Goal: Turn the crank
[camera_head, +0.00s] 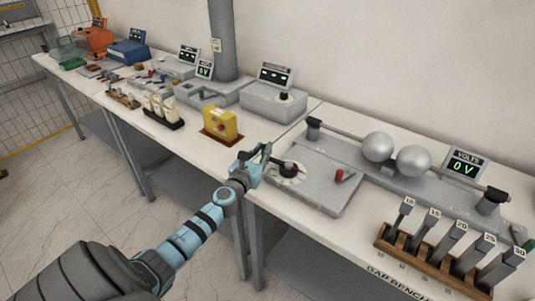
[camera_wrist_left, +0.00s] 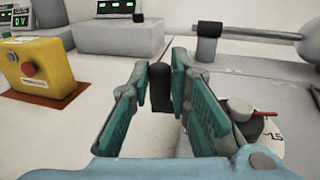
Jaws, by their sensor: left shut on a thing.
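The crank has a dark hub (camera_head: 290,168) over a round white dial, at the left end of a grey metal plate. In the left wrist view the hub (camera_wrist_left: 248,118) shows to the right of the fingers, with a red pointer beside it. My left gripper (camera_head: 262,158) is at the plate's left edge. In the left wrist view my left gripper (camera_wrist_left: 165,75) has its fingers on both sides of the crank's upright black handle (camera_wrist_left: 160,87), shut on it. The link between handle and hub is mostly hidden by the right finger. My right gripper is not in view.
A yellow box with a red button (camera_head: 220,124) stands left of the gripper. Two silver spheres (camera_head: 378,147) on a rail and a volts display (camera_head: 464,167) reading 0 are to the right. A wooden rack (camera_head: 440,262) with several numbered gauges stands at the front right.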

